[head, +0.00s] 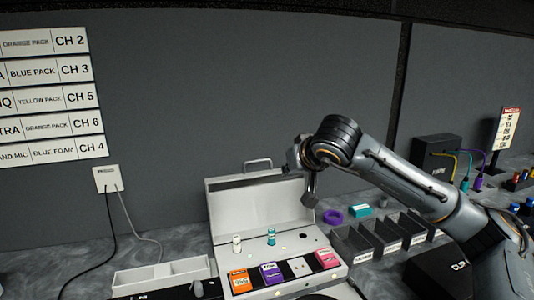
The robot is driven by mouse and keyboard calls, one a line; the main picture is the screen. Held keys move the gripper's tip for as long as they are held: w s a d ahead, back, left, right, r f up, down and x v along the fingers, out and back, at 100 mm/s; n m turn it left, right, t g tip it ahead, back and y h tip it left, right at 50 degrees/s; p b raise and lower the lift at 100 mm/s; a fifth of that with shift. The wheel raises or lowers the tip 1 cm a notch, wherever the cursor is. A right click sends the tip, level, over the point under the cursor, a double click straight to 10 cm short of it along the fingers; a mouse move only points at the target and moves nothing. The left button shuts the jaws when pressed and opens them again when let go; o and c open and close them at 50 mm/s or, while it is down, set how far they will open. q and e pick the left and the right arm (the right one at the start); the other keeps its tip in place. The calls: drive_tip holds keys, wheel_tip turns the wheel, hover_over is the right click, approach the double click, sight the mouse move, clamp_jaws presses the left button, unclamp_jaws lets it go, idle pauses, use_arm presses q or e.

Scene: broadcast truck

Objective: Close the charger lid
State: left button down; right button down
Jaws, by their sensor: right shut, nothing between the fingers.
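The charger is a white case, its base (327,243) low in the middle of the head view. Its white lid (255,212) stands open and upright at the back, with a handle (257,163) on its top edge. An orange pack (239,281), a purple pack (271,273) and a pink pack (327,258) sit along the base's front. My right gripper (309,197) is shut and empty, pointing down at the lid's right edge. I cannot tell if it touches the lid. My left gripper is out of view.
A white tray (160,276) is at left. Cables hang from a wall box (107,178).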

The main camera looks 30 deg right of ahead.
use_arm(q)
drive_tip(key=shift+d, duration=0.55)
use_arm(e)
drive_tip(key=shift+s+a+r, duration=0.15)
drive_tip(key=shift+a+r, duration=0.05)
drive_tip(key=shift+a, duration=0.05)
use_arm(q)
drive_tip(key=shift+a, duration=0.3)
